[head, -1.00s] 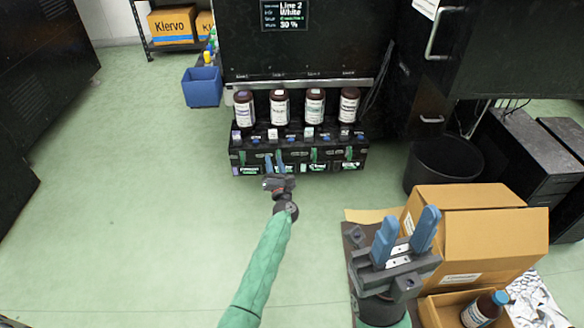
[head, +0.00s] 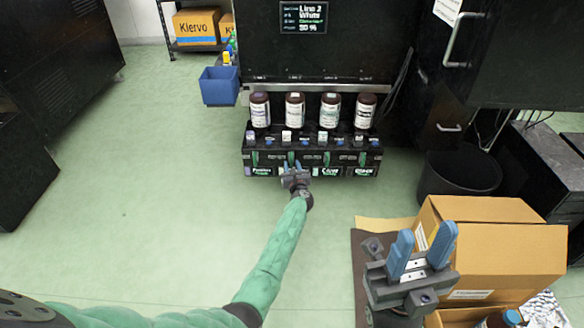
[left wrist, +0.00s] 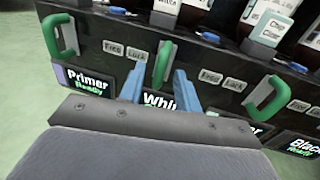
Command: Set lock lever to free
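A black dispenser box (head: 310,157) stands below the cabinet. In the left wrist view its front carries upright green levers: one above the "Primer" display (left wrist: 60,35), a middle one above the partly hidden "White" display (left wrist: 163,62), and one further right (left wrist: 268,95). Small "Free" and "Lock" labels sit between the levers. My left gripper (head: 292,166) is open at the box front. In its wrist view the blue fingers (left wrist: 160,84) lie either side of the middle lever's lower end; contact cannot be told. My right gripper (head: 425,240) is open and empty above the carton area.
Several brown bottles (head: 295,110) stand on the box. A screen above (head: 303,17) reads Line 2, White. A blue bin (head: 219,87) is at the left, a black bin (head: 460,172) at the right. The left floor is clear.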

